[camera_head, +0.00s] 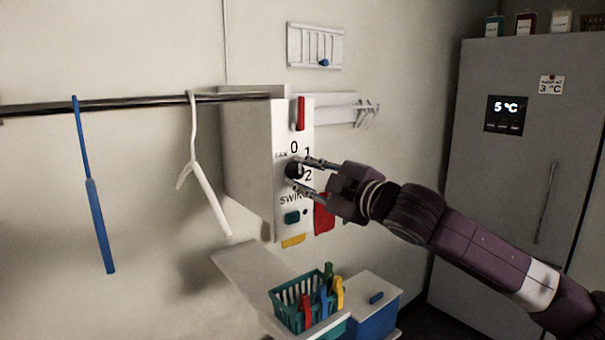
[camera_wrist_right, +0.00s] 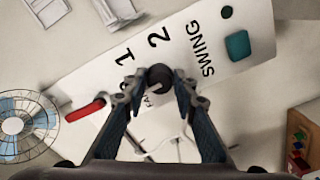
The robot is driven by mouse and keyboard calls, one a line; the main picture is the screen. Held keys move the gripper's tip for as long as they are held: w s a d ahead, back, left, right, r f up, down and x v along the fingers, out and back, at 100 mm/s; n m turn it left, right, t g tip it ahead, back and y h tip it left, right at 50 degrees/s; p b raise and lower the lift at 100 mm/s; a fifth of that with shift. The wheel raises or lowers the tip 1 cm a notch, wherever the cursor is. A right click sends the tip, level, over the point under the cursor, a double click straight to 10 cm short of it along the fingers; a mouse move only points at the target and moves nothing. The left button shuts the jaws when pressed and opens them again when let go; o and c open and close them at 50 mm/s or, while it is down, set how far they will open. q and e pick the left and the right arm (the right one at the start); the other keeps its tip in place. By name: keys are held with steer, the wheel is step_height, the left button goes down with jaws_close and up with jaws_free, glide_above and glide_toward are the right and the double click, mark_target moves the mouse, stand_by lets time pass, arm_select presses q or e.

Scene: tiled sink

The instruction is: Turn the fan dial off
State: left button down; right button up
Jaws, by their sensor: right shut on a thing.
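The black fan dial (camera_head: 294,170) sits on the white front panel (camera_head: 292,226) of a wall box, beside the printed marks 0, 1 and 2. My right gripper (camera_head: 300,173) reaches in from the right, with one finger above and one below the dial. In the right wrist view the dial (camera_wrist_right: 159,77) is between the two fingertips of the right gripper (camera_wrist_right: 155,84), which is shut on it. The dial's pointer is too small to read for certain. The left gripper is not in view.
The panel also has a red lever (camera_head: 301,113), a teal button (camera_head: 292,217) and a yellow piece (camera_head: 293,241). A white hanger (camera_head: 194,160) and a blue hanger (camera_head: 95,205) hang from a rail at left. A teal basket (camera_head: 290,318) stands below. A fridge (camera_head: 510,150) stands at right.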

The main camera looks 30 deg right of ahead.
stand_by(0.3)
steer(key=o, duration=1.2)
steer(key=shift+c, duration=0.2)
steer(key=shift+s, duration=0.1)
steer(key=shift+s+f, duration=0.15)
steer(key=shift+s, duration=0.2)
steer(key=s+d, duration=0.1)
steer(key=s, duration=1)
